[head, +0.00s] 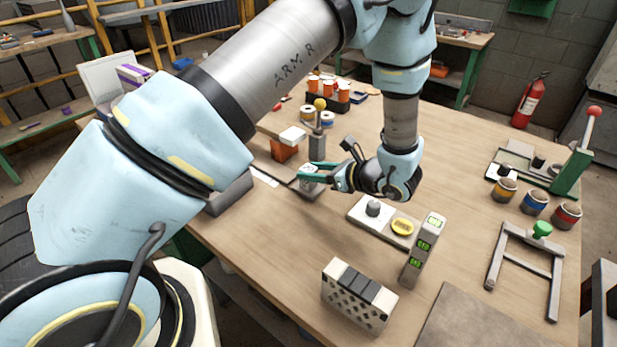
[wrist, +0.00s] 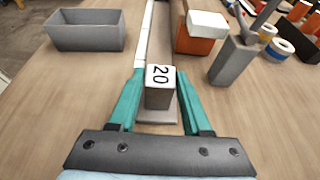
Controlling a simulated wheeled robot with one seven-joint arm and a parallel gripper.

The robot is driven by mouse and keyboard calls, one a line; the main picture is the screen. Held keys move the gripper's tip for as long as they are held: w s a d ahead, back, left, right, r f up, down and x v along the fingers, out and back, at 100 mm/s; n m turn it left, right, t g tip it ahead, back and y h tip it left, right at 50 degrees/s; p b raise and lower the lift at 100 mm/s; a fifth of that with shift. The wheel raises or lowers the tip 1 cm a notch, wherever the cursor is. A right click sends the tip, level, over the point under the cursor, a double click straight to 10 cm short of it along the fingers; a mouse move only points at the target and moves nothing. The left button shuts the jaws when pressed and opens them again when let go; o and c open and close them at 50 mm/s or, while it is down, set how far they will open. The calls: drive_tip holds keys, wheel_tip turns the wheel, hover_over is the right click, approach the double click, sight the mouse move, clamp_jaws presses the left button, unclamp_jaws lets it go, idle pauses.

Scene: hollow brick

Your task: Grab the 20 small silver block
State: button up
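The small silver block (wrist: 159,95) has a light top face marked "20". In the wrist view it is between the two green fingers of my gripper (wrist: 161,84), near their tips. In the head view my gripper (head: 316,172) is low over the left part of the table, around the block, which is partly hidden. A flat grey plate (wrist: 157,116) shows under the block; contact between them is unclear.
A grey open bin (wrist: 87,36) is at left. An orange box with a white top (wrist: 202,32) and a grey post (wrist: 233,62) stand beyond the block to the right. On the table (head: 455,130) are a perforated brick (head: 357,305) and a green-lit display (head: 423,247).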

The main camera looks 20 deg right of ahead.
clamp_jaws()
drive_tip(key=shift+r, duration=0.1)
idle(0.5)
